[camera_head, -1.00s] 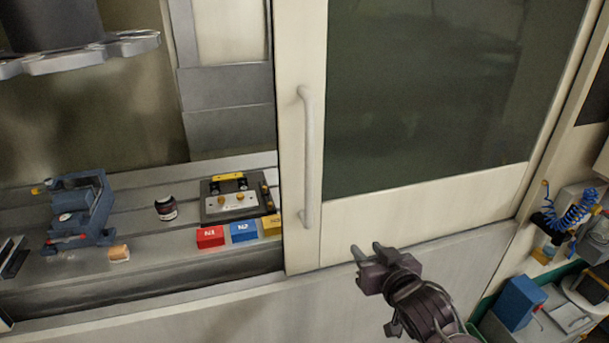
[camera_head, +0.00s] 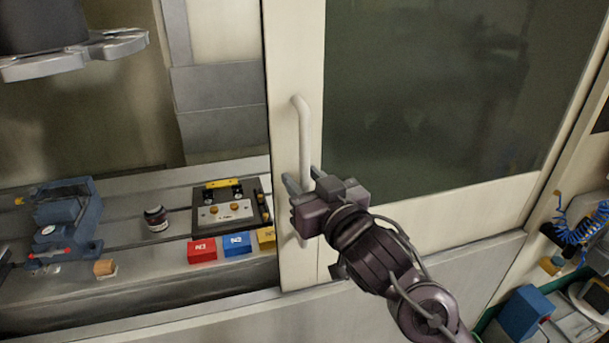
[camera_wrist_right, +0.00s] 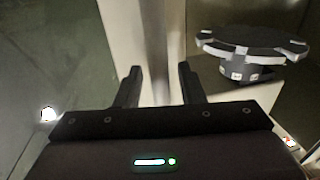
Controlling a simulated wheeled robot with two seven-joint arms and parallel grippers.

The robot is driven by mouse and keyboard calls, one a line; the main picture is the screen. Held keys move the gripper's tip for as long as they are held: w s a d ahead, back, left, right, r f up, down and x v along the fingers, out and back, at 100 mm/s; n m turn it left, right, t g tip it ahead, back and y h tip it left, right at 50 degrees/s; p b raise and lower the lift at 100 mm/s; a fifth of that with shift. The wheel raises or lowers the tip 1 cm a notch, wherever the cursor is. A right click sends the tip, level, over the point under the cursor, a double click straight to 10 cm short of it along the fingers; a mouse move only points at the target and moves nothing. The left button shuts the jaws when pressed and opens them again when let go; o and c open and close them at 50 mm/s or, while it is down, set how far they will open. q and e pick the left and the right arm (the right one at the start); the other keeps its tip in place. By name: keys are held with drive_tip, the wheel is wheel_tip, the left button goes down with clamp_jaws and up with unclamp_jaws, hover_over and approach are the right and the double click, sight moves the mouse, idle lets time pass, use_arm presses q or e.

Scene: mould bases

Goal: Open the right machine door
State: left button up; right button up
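The right machine door (camera_head: 430,218) is a pale panel with a large dark window. Its pale vertical bar handle (camera_head: 302,130) is near the door's left edge. My right gripper (camera_head: 303,181) is at the lower half of the handle, with one fingertip on each side of it in the head view. The right wrist view shows the two fingers (camera_wrist_right: 159,78) apart, with the pale handle bar (camera_wrist_right: 154,45) between them. I cannot tell whether either finger touches it. The gripper hides the handle's lower part. My left gripper is not in view.
Left of the door the machine is open. Its bed holds a fixture plate (camera_head: 228,212), red (camera_head: 202,251) and blue (camera_head: 237,244) blocks, a dark jar (camera_head: 156,219) and a blue vise (camera_head: 65,225). A grey tool disc (camera_head: 75,55) hangs above. A blue coiled hose (camera_head: 575,230) is at right.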

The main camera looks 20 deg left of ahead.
clamp_jaws()
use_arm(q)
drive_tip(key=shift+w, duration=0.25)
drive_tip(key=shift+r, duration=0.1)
use_arm(e)
drive_tip(key=shift+w, duration=0.1)
